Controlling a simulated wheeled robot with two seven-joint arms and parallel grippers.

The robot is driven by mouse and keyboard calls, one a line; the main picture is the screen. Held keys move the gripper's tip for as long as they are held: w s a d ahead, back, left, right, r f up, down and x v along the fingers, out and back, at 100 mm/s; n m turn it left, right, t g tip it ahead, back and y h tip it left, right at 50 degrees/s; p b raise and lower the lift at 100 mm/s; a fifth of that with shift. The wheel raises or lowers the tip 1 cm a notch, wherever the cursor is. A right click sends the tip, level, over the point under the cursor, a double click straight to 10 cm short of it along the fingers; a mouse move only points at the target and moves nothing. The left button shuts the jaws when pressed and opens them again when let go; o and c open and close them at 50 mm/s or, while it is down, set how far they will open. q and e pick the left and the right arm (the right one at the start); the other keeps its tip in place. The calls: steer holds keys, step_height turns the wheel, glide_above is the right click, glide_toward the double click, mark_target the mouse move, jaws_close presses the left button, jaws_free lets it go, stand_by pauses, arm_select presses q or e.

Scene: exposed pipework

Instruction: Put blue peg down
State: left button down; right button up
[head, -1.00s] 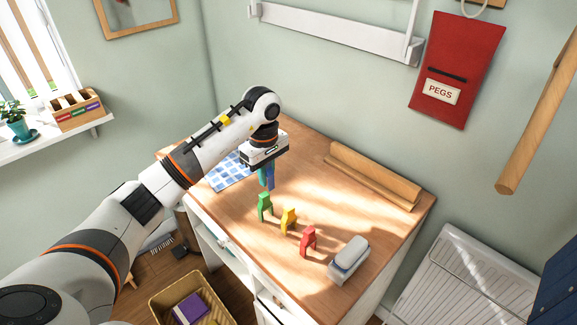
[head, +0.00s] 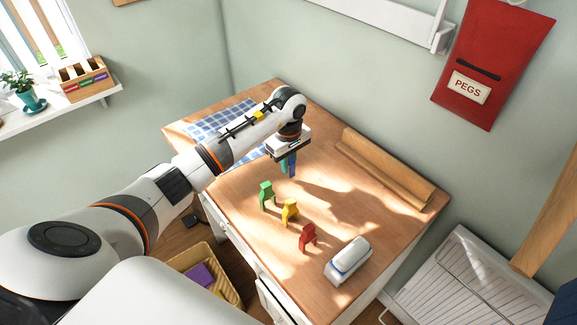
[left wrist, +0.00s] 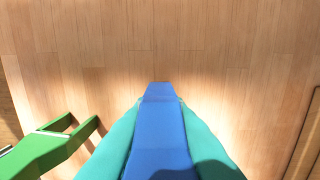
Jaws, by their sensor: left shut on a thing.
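My left gripper (head: 288,165) is shut on the blue peg (head: 292,168), which points down over the wooden tabletop. In the left wrist view, the blue peg (left wrist: 160,130) lies between the two teal fingers (left wrist: 113,150). I cannot tell whether its lower end touches the table. A green peg (head: 266,194) stands in front and a little left of the gripper. It also shows at the left of the left wrist view (left wrist: 45,150). A yellow peg (head: 289,211) and a red peg (head: 307,237) stand farther forward in a slanting row. My right gripper is out of view.
A white and blue object (head: 348,260) sits near the table's front right edge. A wooden rail (head: 385,170) runs along the back right edge. A blue checked cloth (head: 222,122) lies at the back left. The tabletop (head: 330,190) between the pegs and the rail is clear.

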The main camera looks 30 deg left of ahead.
arm_select(q)
step_height(320, 180, down, 2)
steer(key=shift+f+p, duration=0.25)
steer(key=shift+p, duration=0.05)
steer(key=shift+f, duration=0.3)
steer(key=c, duration=1.4)
jaws_free()
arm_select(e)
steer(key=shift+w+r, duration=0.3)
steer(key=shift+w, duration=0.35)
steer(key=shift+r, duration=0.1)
